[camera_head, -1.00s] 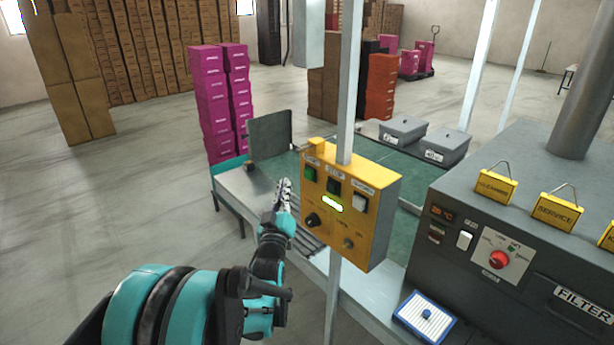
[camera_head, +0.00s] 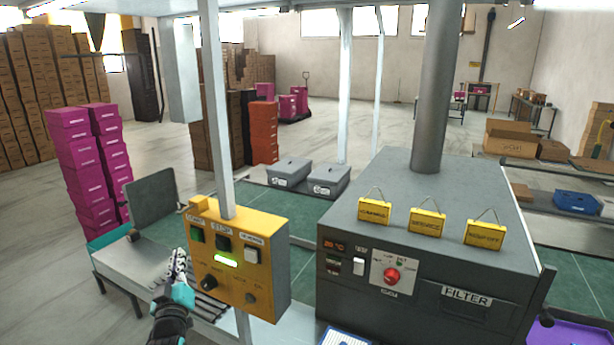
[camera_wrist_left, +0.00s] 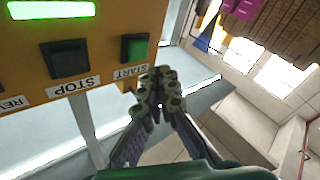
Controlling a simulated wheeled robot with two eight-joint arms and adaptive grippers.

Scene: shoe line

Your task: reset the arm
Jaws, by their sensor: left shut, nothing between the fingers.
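My left gripper (camera_head: 178,262) is at the lower left of the head view, just left of the yellow control box (camera_head: 238,262). Its fingers are together with nothing between them. In the left wrist view the shut fingertips (camera_wrist_left: 158,88) show in front of the box's edge, near the green START button (camera_wrist_left: 134,47) and the black STOP button (camera_wrist_left: 65,58). I cannot tell whether they touch the box. A green light bar (camera_wrist_left: 50,9) is lit on the box. My right gripper is not in view.
A grey machine (camera_head: 420,215) with a red knob (camera_head: 391,276) and yellow tags stands to the right. Two grey bins (camera_head: 326,178) sit on the green table behind the box. A metal post (camera_head: 214,110) rises at the box. Pink boxes (camera_head: 85,165) are stacked at left.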

